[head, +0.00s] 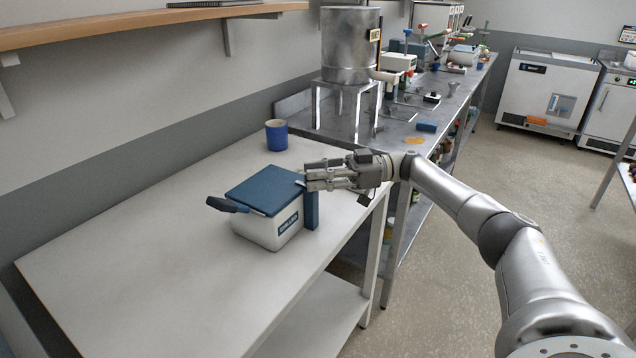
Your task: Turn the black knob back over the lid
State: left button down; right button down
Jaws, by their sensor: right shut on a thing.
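A white box (268,233) with a dark blue lid (262,190) stands on the pale table, its lid flat on top. A dark, knob-like handle (226,204) sticks out past the lid's left front edge. A blue upright piece (312,210) stands against the box's right side. My right gripper (310,176) reaches in from the right, at the lid's right edge just above this piece. It is shut on a small part there; its fingers hide most of that part, so I cannot tell whether it is a black knob. My left gripper is out of view.
A blue cup (277,135) stands behind the box on the pale table (130,262). The table is clear to the left and front. A metal drum (350,45) on a stand and a cluttered steel bench (420,115) lie beyond. A wooden shelf (130,22) hangs above.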

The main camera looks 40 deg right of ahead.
jog(key=shift+g, duration=0.3)
jog(key=c, duration=1.3)
grip_release()
jog(key=shift+a, duration=0.15)
jog(key=shift+v, duration=3.8)
